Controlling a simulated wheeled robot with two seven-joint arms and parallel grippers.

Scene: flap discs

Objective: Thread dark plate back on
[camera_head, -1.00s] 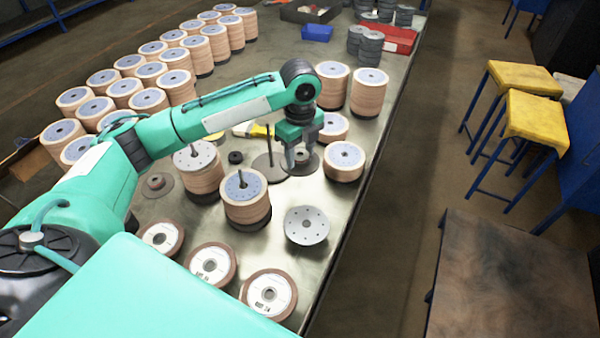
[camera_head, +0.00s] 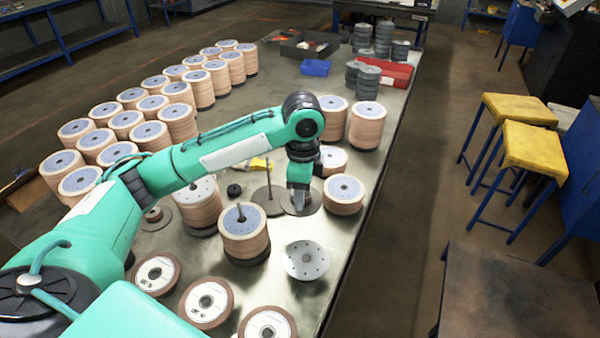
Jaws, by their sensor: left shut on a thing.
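My left gripper (camera_head: 299,193) points down and is shut on a dark round plate (camera_head: 313,206), seemingly at its raised centre. The plate is low over the table or on it; I cannot tell which. The fingers partly hide the plate. Just left of it a thin upright post (camera_head: 269,181) rises bare from a dark round base (camera_head: 262,201). Another dark plate with a raised hub (camera_head: 157,217) lies farther left, partly behind my arm. A small black knob (camera_head: 234,190) is near the post. My right gripper is not in view.
A disc stack with a protruding post (camera_head: 243,235) and another stack (camera_head: 200,208) stand left of the gripper. A shorter stack (camera_head: 344,194) is close on its right. A grey holed disc (camera_head: 306,260) lies in front. Rows of stacks (camera_head: 138,120) fill the table's left side.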

